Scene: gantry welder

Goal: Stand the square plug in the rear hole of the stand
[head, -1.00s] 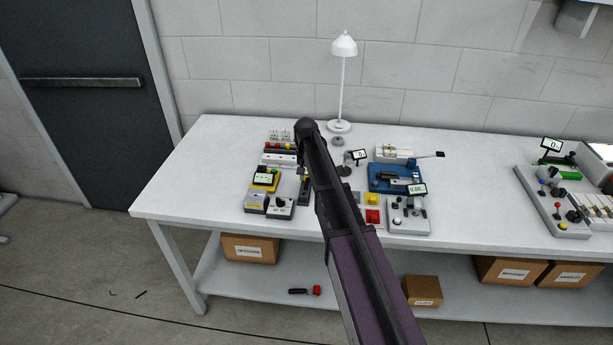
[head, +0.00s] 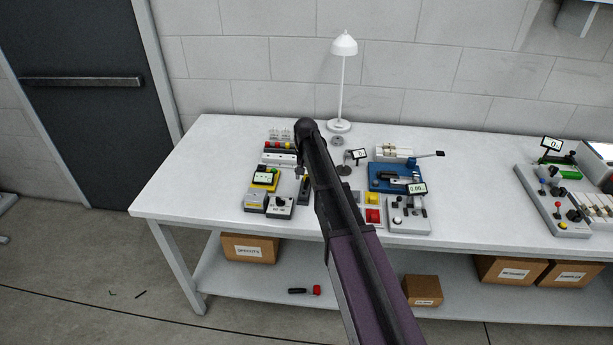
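My arm reaches from the lower right up over the left part of the white bench (head: 190,185) in the head view. Its links hide most of what is at its end. A small dark piece (head: 304,190) shows just left of the arm, and I cannot tell if it belongs to my gripper or to a device. I cannot tell whether my gripper is open or shut, or holds anything. I cannot make out the square plug or its stand for certain.
Left of the arm are a yellow box (head: 264,181) and a grey dial box (head: 281,207). A white lamp (head: 341,90) stands behind. The bench's left end is clear.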

